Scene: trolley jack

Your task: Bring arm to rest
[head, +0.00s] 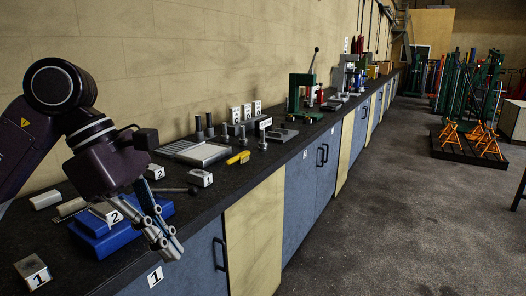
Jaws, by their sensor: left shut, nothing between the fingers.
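My left arm comes in from the left over the workbench. My left gripper (168,245) is shut and empty, with its fingers pointing down near the bench's front edge. It is in front of a blue block (106,240) with a number 2 label, and hides part of it. My right gripper is not in the view. No trolley jack can be made out for certain.
The dark worktop (85,275) runs from the lower left to the back along the wall. It carries blocks, a yellow tool (238,157) and a green press (303,95). Orange stands (450,134) sit on a pallet at the right. The grey floor (385,220) is clear.

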